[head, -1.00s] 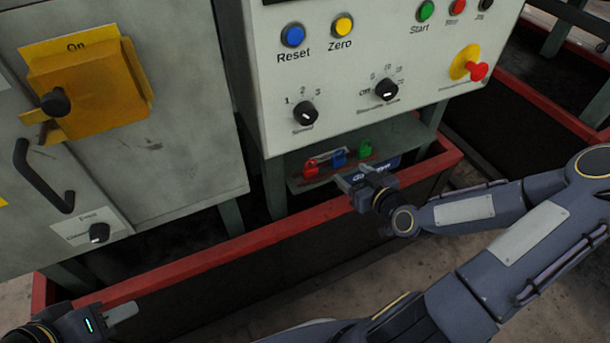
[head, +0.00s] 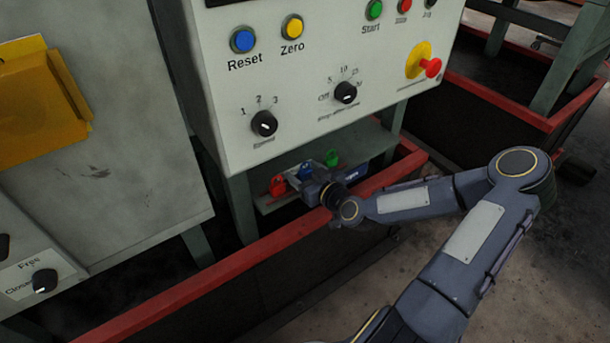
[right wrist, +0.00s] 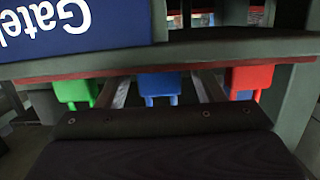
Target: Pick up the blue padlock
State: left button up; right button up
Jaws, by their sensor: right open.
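The blue padlock (head: 305,170) hangs between the red padlock (head: 278,185) and the green padlock (head: 332,158) in the recess under the control panel. My right gripper (head: 313,180) is right in front of it and partly hides it. In the right wrist view the blue padlock (right wrist: 160,84) shows between the two open fingers of the right gripper (right wrist: 164,92), with the green padlock (right wrist: 76,90) to the left and the red padlock (right wrist: 250,78) to the right. I cannot tell whether the fingers reach around it. My left gripper is out of view.
A blue sign (right wrist: 75,25) with white letters lies close by the padlocks. The control panel (head: 215,110) with buttons and knobs overhangs the recess. A red rail (head: 200,283) runs in front, below my right forearm. The neighbouring padlocks leave little side room.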

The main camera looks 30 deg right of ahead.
jog(key=shift+c, duration=0.4)
jog(key=c, duration=1)
jog(key=shift+c, duration=0.2)
